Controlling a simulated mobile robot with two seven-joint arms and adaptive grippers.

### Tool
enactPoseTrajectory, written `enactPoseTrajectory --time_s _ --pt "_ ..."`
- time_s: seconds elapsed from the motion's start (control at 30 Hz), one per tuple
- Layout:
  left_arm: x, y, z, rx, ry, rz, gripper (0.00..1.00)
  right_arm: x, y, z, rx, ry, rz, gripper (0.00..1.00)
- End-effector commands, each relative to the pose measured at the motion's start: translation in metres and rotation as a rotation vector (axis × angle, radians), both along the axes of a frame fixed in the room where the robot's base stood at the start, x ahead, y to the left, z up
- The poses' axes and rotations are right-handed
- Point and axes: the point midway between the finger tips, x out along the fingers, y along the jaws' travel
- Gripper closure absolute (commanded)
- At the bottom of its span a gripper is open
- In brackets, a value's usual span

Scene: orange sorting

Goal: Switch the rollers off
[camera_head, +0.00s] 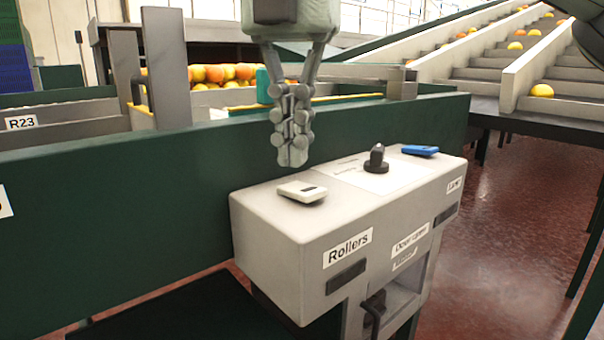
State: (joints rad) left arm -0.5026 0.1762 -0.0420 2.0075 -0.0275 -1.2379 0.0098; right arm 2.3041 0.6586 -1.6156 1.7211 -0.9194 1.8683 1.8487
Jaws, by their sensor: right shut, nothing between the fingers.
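A grey control box (265,225) stands in the middle, with a "Rollers" label (347,248) on its front. A white rocker switch (302,191) sits on the box top above that label. My right gripper (293,158) points straight down with its fingers shut and empty. Its fingertips show just above and behind the white switch, apart from it in the picture. The exact height of the gap is hard to tell. My left gripper is not in view.
A black knob (376,160) and a blue switch (420,150) stand on the box top to the right. A dark green panel (110,205) runs behind the box. Oranges (215,73) lie behind it, and others lie on the sloped lanes (540,90) at upper right.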

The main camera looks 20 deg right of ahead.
Motion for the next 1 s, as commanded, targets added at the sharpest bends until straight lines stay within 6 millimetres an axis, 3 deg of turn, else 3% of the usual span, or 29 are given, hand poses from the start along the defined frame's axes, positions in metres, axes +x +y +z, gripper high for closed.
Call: enactPoseTrajectory --time_s 0.5,1.0 --pt "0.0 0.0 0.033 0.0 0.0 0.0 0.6 0.0 0.0 0.044 0.001 -0.001 0.0 1.0" --pt "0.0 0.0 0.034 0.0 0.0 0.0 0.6 0.0 0.0 0.047 0.001 -0.001 0.0 1.0"
